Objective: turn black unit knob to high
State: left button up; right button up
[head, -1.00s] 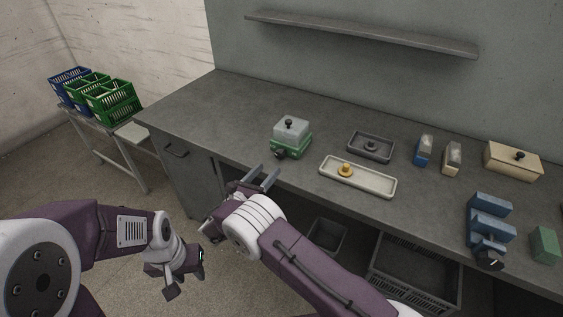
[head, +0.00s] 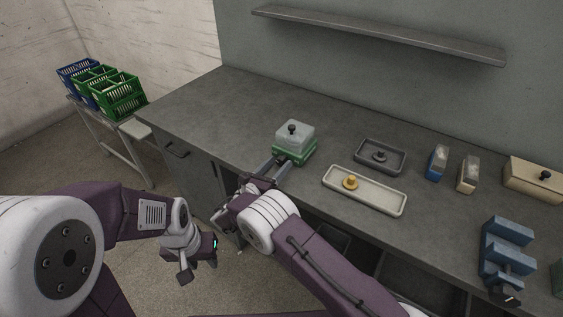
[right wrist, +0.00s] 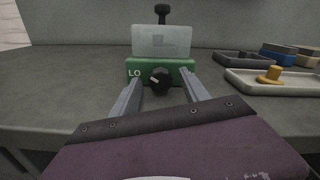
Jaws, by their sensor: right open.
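A green unit (head: 299,153) with a clear, pale cover (head: 294,137) and a dark knob on top stands near the front edge of the counter. In the right wrist view its black front knob (right wrist: 160,80) faces me. The knob's pale mark points up and left, toward the letters LO (right wrist: 134,73); no other marking is readable. My right gripper (right wrist: 162,79) is open, with one finger on each side of the knob. I cannot tell whether they touch it. In the head view my right gripper (head: 281,162) reaches the unit's front. My left gripper (head: 196,265) hangs low, off the counter.
A pale tray (head: 376,198) with a yellow knobbed piece (head: 350,183) lies right of the unit, and a dark tray (head: 397,152) behind it. A blue fixture (head: 509,233) and a beige box (head: 532,173) stand further right. The counter left of the unit is clear.

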jog(key=shift+s+a+r, duration=0.1)
jog(key=shift+s+a, duration=0.05)
jog(key=shift+s, duration=0.05)
jog(key=shift+c, duration=0.8)
jog(key=c, duration=0.5)
grip_shut()
jog(key=shift+m+b, duration=1.1)
jog(key=shift+m, duration=0.2)
jog(key=shift+s+m+b, duration=0.1)
jog(key=shift+m+b, duration=1.4)
jog(key=shift+m, duration=0.6)
